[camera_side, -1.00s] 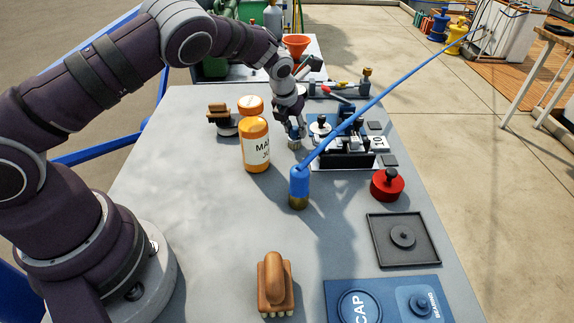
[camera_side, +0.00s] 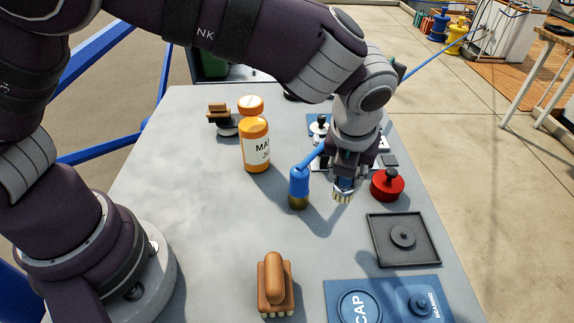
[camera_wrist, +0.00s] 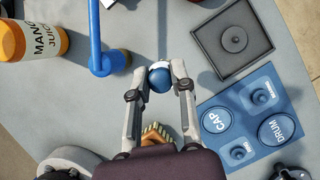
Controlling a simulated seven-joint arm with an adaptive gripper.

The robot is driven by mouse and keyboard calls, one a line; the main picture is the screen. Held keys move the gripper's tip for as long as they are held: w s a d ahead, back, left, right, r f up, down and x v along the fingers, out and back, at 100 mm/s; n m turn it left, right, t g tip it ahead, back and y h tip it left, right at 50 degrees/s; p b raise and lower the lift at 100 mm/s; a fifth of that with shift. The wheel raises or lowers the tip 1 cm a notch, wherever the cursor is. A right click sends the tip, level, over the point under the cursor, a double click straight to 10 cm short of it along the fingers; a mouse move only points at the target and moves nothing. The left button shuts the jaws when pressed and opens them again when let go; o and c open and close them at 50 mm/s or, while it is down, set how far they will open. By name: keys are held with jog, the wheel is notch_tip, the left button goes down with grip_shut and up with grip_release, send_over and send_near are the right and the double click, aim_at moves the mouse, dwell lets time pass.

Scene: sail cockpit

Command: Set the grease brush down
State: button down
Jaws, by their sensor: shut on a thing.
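My gripper (camera_side: 346,180) is shut on the grease brush (camera_side: 342,196), whose pale bristles point down. In the wrist view my gripper (camera_wrist: 160,74) has its two fingertips on the brush's round blue knob (camera_wrist: 159,80), with a white part beside it. The brush is over the grey table, right of the blue post and left of the red round knob; whether the bristles touch the surface I cannot tell.
A blue post (camera_side: 299,182) with a long blue handle stands close left. A red knob (camera_side: 387,184), a black tray (camera_side: 404,218), a blue labelled board (camera_side: 350,287) and a wooden brush (camera_side: 274,284) lie around.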

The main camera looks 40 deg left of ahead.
jog(key=s+f, duration=0.1)
jog(key=f, duration=0.1)
jog(key=s+d+f, duration=0.1)
jog(key=f, duration=0.2)
jog(key=s+d+f, duration=0.1)
jog(key=s+f, duration=0.1)
jog(key=f, duration=0.1)
jog(key=shift+f, duration=0.1)
jog(key=c, duration=1)
grip_release()
jog(key=shift+o, duration=0.2)
